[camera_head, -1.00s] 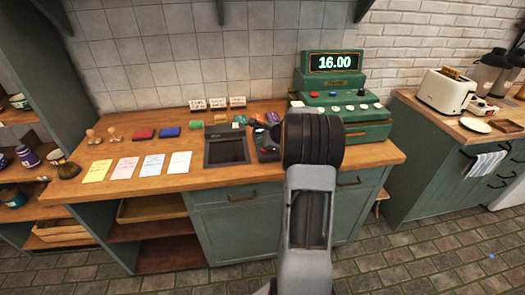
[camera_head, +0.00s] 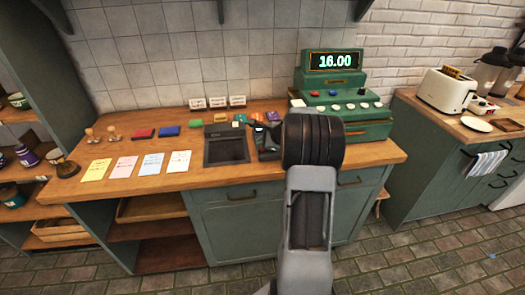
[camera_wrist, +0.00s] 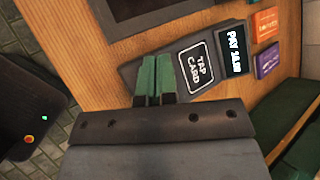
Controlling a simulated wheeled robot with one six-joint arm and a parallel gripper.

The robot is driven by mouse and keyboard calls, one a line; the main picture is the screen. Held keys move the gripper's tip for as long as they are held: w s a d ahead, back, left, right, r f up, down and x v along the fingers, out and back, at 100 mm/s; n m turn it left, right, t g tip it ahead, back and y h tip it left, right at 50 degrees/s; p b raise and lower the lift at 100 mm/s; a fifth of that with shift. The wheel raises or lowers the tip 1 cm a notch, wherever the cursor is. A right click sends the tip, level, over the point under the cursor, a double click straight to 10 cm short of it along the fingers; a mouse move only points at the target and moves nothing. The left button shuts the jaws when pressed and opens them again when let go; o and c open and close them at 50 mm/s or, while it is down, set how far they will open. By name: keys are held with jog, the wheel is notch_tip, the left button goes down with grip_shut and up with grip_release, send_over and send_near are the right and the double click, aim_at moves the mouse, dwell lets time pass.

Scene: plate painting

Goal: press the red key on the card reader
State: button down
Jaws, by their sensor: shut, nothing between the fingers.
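The dark card reader (camera_wrist: 180,51) lies on the wooden counter. In the wrist view its "TAP CARD" pad (camera_wrist: 197,62) and its lit "PAY 16.00" screen (camera_wrist: 235,45) show. The red key does not show; the near part of the reader is hidden behind my gripper. My gripper (camera_wrist: 156,58) has its green fingers together, with nothing between them, over the reader's end beside the pad. I cannot tell whether the fingertips touch it. In the head view the reader (camera_head: 268,154) is small and partly covered by my arm and gripper.
A dark tray-like panel (camera_head: 226,149) lies left of the reader. A green cash register (camera_head: 341,99) reading 16.00 stands to the right. Coloured card packs (camera_wrist: 268,60) lie beyond the reader. Paper slips (camera_head: 151,164) lie on the left of the counter.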

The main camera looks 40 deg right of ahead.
jog(key=shift+f+b, duration=0.4)
jog(key=shift+f, duration=0.05)
dwell(0.7)
jog(key=shift+r, duration=0.2)
jog(key=shift+r+p, duration=0.7)
jog(key=shift+r, duration=0.1)
notch_tip(320, 180, up, 5)
jog(key=p, duration=0.4)
dwell(1.1)
